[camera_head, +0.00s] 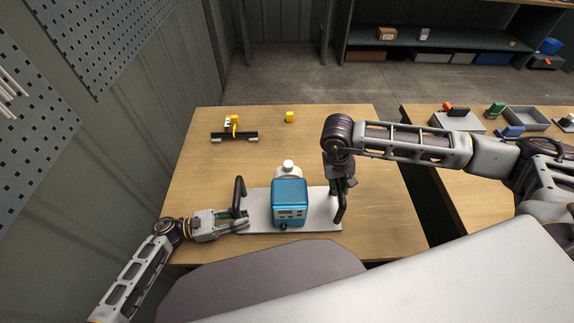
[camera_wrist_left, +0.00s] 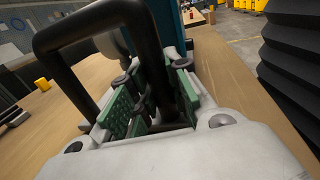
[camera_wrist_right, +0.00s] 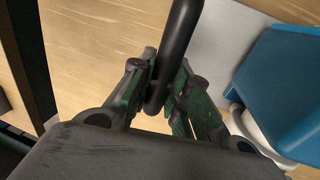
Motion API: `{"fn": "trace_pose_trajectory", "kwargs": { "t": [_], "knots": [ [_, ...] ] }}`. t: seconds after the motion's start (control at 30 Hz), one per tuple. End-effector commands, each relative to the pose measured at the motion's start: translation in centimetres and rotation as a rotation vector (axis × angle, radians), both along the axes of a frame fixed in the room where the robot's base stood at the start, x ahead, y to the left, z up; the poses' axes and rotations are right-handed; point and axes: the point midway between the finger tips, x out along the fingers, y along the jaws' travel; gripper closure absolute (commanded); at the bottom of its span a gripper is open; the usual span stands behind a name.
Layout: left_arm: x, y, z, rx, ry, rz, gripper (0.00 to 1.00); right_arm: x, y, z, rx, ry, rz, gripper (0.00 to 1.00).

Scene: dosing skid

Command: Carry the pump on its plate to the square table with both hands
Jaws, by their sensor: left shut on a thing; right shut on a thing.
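The pump (camera_head: 289,198) is a blue box with a small front panel and a white cap on top. It stands upright on a pale plate (camera_head: 257,214) on the wooden table (camera_head: 200,160). The plate has a black handle at each end. My left gripper (camera_head: 240,222) is shut on the left handle (camera_head: 239,195); its green pads close around the black bar in the left wrist view (camera_wrist_left: 155,108). My right gripper (camera_head: 343,187) comes from above and is shut on the right handle (camera_head: 340,209); the right wrist view shows its pads on the bar (camera_wrist_right: 160,95).
A black rail with yellow parts (camera_head: 234,133) and a yellow block (camera_head: 290,117) lie at the back of this table. A second table (camera_head: 468,180) at the right holds a grey tray (camera_head: 527,118) and several small items. A dark gap separates the tables. A pegboard wall is close on the left.

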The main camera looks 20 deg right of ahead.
Motion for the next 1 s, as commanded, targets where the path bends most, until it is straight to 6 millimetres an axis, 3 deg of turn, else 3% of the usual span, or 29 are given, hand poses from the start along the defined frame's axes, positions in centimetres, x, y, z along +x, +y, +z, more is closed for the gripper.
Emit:
{"fn": "trace_pose_trajectory", "kwargs": {
  "t": [0.3, 0.33, 0.5, 1.0],
  "knots": [
    [0.12, 0.05, -0.36, -0.002, -0.003, 0.001, 1.0, 0.12, -0.11, -0.41, -0.003, -0.003, -0.001, 1.0],
    [0.03, 0.1, -0.56, 0.002, -0.001, 0.001, 0.79, 0.03, -0.12, -0.5, -0.003, -0.001, -0.002, 0.79],
    [0.02, 0.07, -0.49, 0.001, 0.0, 0.001, 0.6, 0.02, -0.08, -0.45, -0.001, -0.001, -0.001, 0.6],
    [0.04, 0.74, -0.52, 0.001, 0.0, 0.0, 0.6, 0.0, 0.0, -0.47, 0.0, 0.0, 0.0, 0.6]
  ]
}}
